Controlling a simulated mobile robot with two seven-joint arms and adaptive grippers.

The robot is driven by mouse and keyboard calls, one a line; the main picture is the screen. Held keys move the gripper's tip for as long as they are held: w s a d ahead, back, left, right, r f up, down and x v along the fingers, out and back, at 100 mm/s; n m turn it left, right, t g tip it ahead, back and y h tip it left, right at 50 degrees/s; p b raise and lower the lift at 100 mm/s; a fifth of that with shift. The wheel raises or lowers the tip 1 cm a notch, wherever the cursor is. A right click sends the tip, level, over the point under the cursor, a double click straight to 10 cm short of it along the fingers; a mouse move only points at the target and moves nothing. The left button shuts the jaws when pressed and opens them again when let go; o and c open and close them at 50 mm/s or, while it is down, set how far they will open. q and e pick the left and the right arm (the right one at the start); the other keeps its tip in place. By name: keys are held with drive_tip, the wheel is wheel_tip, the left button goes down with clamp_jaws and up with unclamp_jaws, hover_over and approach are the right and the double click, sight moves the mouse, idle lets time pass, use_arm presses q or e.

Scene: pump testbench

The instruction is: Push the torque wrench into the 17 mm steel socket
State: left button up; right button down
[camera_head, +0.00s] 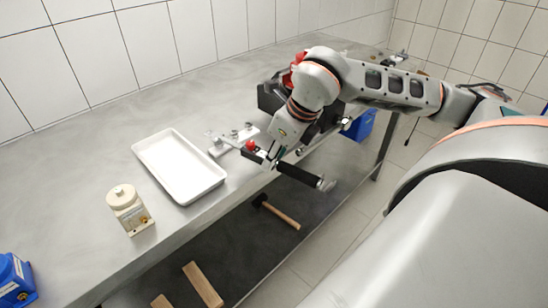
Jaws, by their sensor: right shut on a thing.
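My right gripper (271,161) reaches down from the right arm at the front edge of the bench and is shut on the torque wrench. The torque wrench (300,175) has a black handle with a silver end that points right, out past the bench edge. Its head end reaches left toward a light metal holder (217,150) with several small steel sockets (234,133). I cannot tell which socket is the 17 mm one, or whether the wrench head touches it. A red knob shows by the head end. My left gripper is not in view.
A white tray (178,142) lies left of the holder. A beige cylinder-topped unit (130,210) stands near the front edge. A black object (270,97) stands behind the gripper. A blue box (15,280) is at lower left. A hammer (278,212) and wooden pieces (203,285) lie below.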

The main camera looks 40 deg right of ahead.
drive_tip(key=shift+s+f+b, duration=0.1)
drive_tip(key=shift+f+b, duration=0.3)
drive_tip(key=shift+b, duration=0.1)
idle(1.6)
drive_tip(key=shift+r, duration=0.15)
idle(0.7)
drive_tip(key=shift+r+p, duration=0.35)
drive_tip(key=shift+r, duration=0.05)
drive_tip(key=shift+r+p, duration=1.85)
drive_tip(key=shift+r, duration=0.75)
